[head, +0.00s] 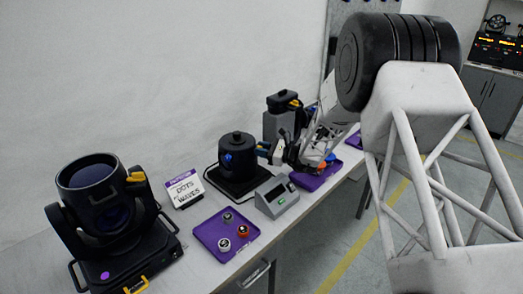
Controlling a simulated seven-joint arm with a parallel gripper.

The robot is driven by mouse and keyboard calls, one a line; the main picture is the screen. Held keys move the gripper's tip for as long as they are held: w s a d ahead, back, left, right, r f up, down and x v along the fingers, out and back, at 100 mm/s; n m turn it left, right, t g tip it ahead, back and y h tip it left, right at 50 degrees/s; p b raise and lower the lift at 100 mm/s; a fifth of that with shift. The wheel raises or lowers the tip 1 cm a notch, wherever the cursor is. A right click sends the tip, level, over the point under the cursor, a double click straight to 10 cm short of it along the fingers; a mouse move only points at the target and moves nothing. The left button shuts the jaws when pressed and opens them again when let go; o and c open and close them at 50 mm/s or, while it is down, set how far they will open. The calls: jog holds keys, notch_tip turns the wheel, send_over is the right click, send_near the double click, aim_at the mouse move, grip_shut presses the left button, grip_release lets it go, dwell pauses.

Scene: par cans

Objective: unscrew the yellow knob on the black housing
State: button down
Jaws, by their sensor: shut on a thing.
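A round black housing (238,157) with a blue spot on its front stands on a black base in the middle of the bench. A yellow knob (264,145) shows small on its right side. My gripper (270,152) reaches in from the right at this knob and is shut on it. The fingers hide part of the knob, and I cannot see how far it is screwed in.
A large black lamp (95,215) with yellow knobs stands at the left. A purple tray (208,236) with several small parts, a grey box (278,203) and a sign (185,189) are near. A dark device (283,103) stands behind. A second purple tray (312,182) lies under my arm.

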dwell(0.4)
jog(key=c, duration=0.9)
grip_release()
jog(key=shift+c, duration=0.2)
jog(key=v, duration=0.7)
jog(key=shift+d, duration=0.35)
jog(key=shift+s+r, duration=0.1)
